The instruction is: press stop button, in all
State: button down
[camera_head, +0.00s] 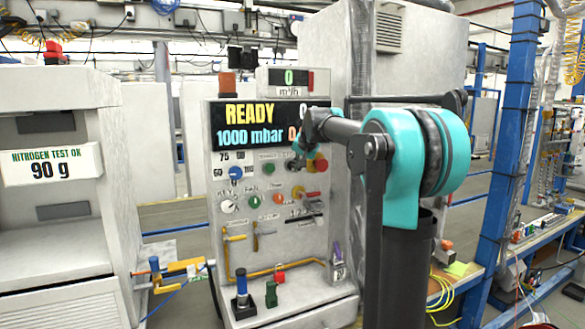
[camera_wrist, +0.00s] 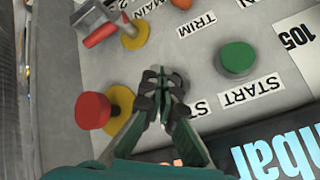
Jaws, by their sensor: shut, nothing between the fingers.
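My gripper (camera_wrist: 160,75) is shut with its fingertips close together, in front of the panel in the wrist view. It covers the panel spot beside a partly hidden label that begins "ST" (camera_wrist: 196,107); any stop button there is hidden behind the fingers. I cannot tell whether the fingertips touch it. A green button (camera_wrist: 237,58) labelled START is to the right. A red mushroom button (camera_wrist: 93,110) on a yellow base is to the left. In the head view my gripper (camera_head: 299,164) is small at the panel, between the green button (camera_head: 267,168) and the red mushroom button (camera_head: 321,165).
A red-handled switch (camera_wrist: 101,35) is close by in the wrist view.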

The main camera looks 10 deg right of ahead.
jog(key=shift+s+d, duration=0.25)
jog(key=shift+s, duration=0.55)
jog(key=shift+s+d, duration=0.3)
jog(key=shift+s, duration=0.5)
jog(key=shift+s+d, duration=0.25)
jog(key=shift+s, duration=0.55)
jog(key=s+d+f+n+g+h, duration=0.1)
jog(key=s+f+n+g, duration=0.1)
jog(key=s+f, duration=1.6)
jog(key=s+d+f+n+g, duration=0.2)
jog(key=s+f+n, duration=0.1)
jog(key=s+f, duration=1.6)
jog(key=s, duration=0.2)
jog(key=shift+s+d+f+h, duration=0.2)
jog(key=shift+s+d+h, duration=0.1)
jog(key=shift+h, duration=0.1)
jog(key=c, duration=2.2)
grip_release()
